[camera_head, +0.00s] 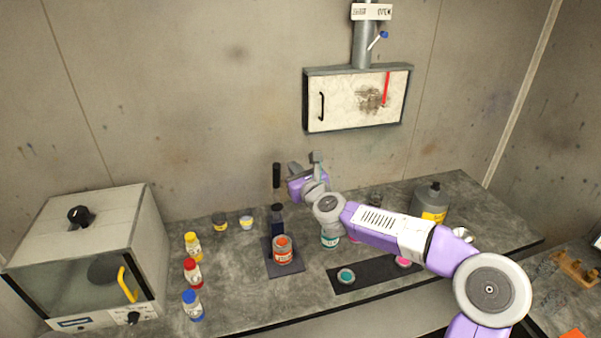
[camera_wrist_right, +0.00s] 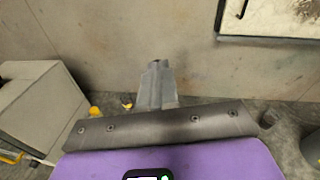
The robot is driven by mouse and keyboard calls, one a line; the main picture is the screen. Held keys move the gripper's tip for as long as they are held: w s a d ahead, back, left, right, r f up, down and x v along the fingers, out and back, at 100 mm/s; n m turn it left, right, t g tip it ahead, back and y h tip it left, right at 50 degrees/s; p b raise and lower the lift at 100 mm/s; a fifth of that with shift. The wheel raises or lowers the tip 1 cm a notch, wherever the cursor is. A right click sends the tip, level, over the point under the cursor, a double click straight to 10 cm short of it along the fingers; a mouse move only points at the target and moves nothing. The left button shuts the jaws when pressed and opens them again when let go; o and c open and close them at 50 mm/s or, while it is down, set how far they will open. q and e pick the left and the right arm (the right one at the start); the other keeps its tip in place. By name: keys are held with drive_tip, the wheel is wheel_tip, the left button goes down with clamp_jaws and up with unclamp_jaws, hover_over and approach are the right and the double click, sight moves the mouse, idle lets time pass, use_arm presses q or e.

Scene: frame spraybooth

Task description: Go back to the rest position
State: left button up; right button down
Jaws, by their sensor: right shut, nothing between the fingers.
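My right arm reaches in from the lower right of the head view, across the bench, with its purple and white links. Its gripper (camera_head: 316,159) is raised near the back wall, above the back of the bench and below the wall cabinet. In the right wrist view the fingers of my right gripper (camera_wrist_right: 157,82) are together, with nothing between them, in front of the bare wall. My left gripper is in neither view.
An orange-labelled jar (camera_head: 282,250) stands on a dark stand near the arm. A teal-labelled jar (camera_head: 330,238) is partly behind the arm. A boxy oven (camera_head: 95,245), several colour-capped bottles (camera_head: 193,272) and a grey can (camera_head: 430,202) share the bench. A cabinet (camera_head: 345,100) hangs behind.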

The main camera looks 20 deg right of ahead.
drive_tip(key=s+r, duration=0.2)
drive_tip(key=shift+s+d+r, duration=0.1)
drive_tip(key=shift+s+d, duration=0.05)
drive_tip(key=shift+s, duration=0.2)
